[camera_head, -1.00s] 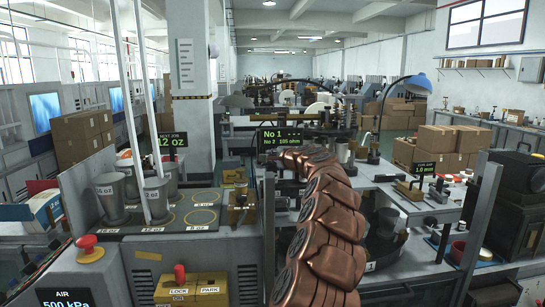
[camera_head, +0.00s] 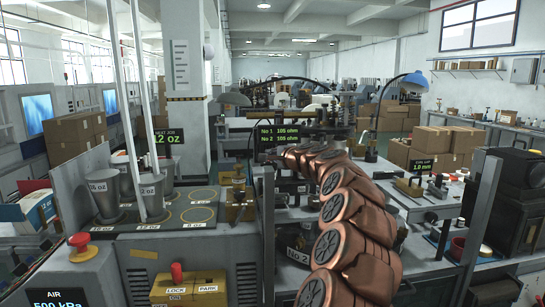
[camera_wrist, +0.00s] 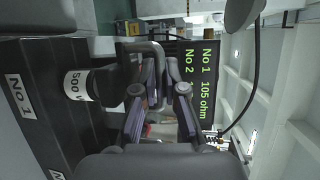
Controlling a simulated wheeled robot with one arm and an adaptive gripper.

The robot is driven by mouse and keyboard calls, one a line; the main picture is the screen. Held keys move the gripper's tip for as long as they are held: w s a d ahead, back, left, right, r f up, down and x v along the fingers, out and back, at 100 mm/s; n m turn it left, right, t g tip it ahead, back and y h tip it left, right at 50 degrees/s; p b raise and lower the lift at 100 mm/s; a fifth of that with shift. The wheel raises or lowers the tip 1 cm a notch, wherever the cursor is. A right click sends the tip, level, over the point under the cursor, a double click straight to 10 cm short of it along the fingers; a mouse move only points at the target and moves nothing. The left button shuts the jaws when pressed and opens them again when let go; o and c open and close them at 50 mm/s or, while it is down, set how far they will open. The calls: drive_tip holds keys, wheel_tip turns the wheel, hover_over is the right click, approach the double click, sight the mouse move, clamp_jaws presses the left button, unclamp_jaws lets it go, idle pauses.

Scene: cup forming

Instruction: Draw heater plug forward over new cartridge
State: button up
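My gripper shows in the wrist view (camera_wrist: 160,78), its two fingers apart with a visible gap between them. A bent metal handle (camera_wrist: 157,46) reaches in between the fingertips; I see no finger clearly pressed on it. It seems to belong to the heater plug, whose body I cannot make out. A dark cylinder with a white 500 label (camera_wrist: 78,85), likely the new cartridge, lies left of the fingers; whether the plug covers its end is hidden. In the head view my copper arm hides the gripper and plug. The display (camera_head: 279,135) reads 105 ohm for No 1 and No 2.
A dark plate marked No 1 (camera_wrist: 20,95) lies left in the wrist view. In the head view, grey cups (camera_head: 150,193) stand on a panel at left, a yellow lock box (camera_head: 188,288) below.

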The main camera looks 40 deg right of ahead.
drive_tip(key=shift+o, duration=0.7)
drive_tip(key=v, duration=1.2)
idle(0.4)
